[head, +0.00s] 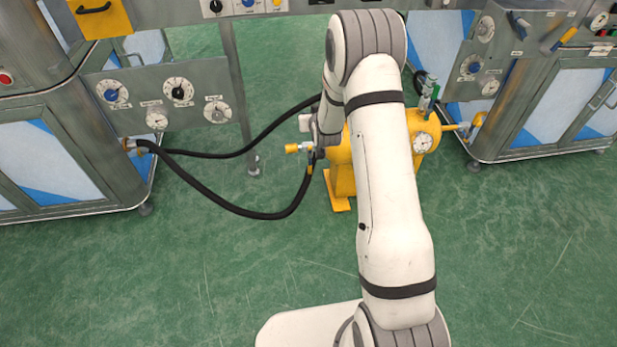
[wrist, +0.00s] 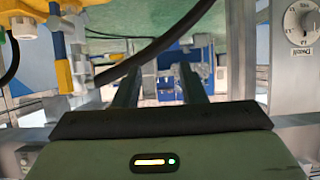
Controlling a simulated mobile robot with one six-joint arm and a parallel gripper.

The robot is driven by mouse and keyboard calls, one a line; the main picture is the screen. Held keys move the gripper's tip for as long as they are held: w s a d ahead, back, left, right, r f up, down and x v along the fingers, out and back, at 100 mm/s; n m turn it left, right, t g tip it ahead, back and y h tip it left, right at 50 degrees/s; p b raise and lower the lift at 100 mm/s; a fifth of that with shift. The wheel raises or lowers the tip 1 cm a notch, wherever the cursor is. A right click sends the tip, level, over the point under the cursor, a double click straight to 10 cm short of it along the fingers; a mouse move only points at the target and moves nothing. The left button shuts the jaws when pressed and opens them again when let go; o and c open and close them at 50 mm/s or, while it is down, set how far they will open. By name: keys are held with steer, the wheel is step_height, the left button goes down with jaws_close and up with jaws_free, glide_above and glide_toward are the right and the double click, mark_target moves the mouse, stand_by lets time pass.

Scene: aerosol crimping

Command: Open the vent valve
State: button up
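I cannot tell for certain which fitting is the vent valve. A yellow tank (head: 340,178) with a round gauge (head: 422,142) stands on the floor, partly hidden by my arm. A small yellow knob (head: 291,148) sticks out at its left, and a green fitting (head: 428,95) stands on top. A yellow valve handle (head: 476,122) is at its right. The gripper is not clear in the head view.
Black hoses (head: 230,207) loop from the left cabinet (head: 70,160) to the tank. Dial panels (head: 165,97) are on the left machine. Another cabinet (head: 535,110) is at right. A metal post (head: 238,85) stands left of the tank. The green floor (head: 200,280) in front is clear.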

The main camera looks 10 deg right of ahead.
step_height(320, 180, down, 19)
steer(key=w+t+b, duration=0.2)
steer(key=t+b, duration=0.1)
steer(key=b, duration=0.3)
steer(key=t+b, duration=0.2)
steer(key=b, duration=0.3)
glide_toward(310, 169)
steer(key=w, duration=0.3)
steer(key=w+b, duration=0.1)
steer(key=w, duration=0.1)
steer(key=w+b, duration=0.1)
steer(key=w, duration=0.2)
steer(key=w+b, duration=0.1)
steer(key=w, duration=0.2)
steer(key=shift+f, duration=0.25)
steer(key=shift+c, duration=0.5)
jaws_close()
